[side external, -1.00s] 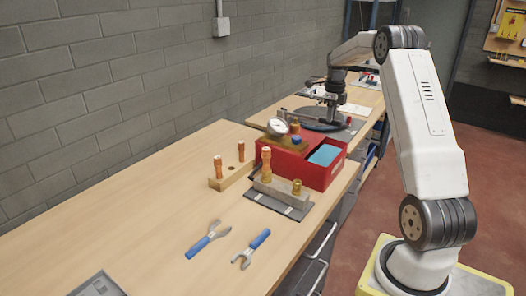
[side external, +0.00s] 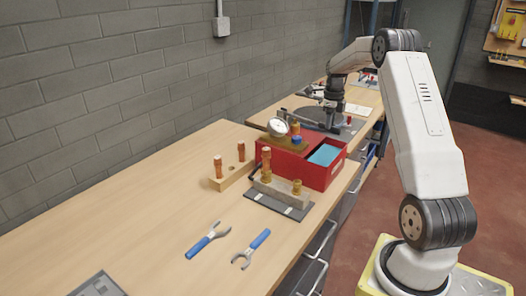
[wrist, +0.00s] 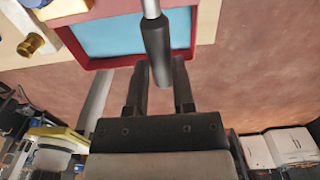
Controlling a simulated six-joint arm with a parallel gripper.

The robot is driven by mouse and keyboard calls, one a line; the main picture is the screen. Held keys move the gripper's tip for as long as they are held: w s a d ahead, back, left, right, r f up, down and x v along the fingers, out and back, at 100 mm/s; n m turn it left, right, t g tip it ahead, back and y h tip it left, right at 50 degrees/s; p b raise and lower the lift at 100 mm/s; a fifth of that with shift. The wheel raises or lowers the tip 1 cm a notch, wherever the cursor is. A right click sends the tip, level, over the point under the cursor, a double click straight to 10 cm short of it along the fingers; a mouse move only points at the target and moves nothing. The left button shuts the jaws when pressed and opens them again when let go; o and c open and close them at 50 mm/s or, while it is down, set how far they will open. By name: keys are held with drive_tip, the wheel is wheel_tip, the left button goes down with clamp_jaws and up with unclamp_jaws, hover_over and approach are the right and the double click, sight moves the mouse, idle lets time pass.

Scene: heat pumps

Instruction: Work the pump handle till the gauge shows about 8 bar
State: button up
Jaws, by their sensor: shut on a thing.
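The red pump box (side external: 318,178) stands on the bench, with blue liquid (side external: 325,155) in its open tank. It also shows in the wrist view with its red rim (wrist: 208,25). The white round gauge (side external: 277,127) sits on the box's far left; its needle is too small to read. The pump handle, a metal rod with a dark grip (wrist: 157,45), runs between the fingers of my gripper (wrist: 162,68). My gripper is shut on the grip. In the side view my gripper (side external: 308,91) is small, above and behind the box.
A brass-fitted block (side external: 282,190) on a dark plate stands in front of the box. A wooden stand with copper-coloured pieces (side external: 232,177) is to its left. Two blue-handled tools (side external: 208,238) lie nearer. A grey wall runs behind.

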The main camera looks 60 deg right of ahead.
drive_tip(key=shift+f, duration=0.85)
idle(1.0)
wheel_tip(320, 180, up, 13)
idle(1.2)
drive_tip(key=shift+f, duration=0.2)
idle(0.8)
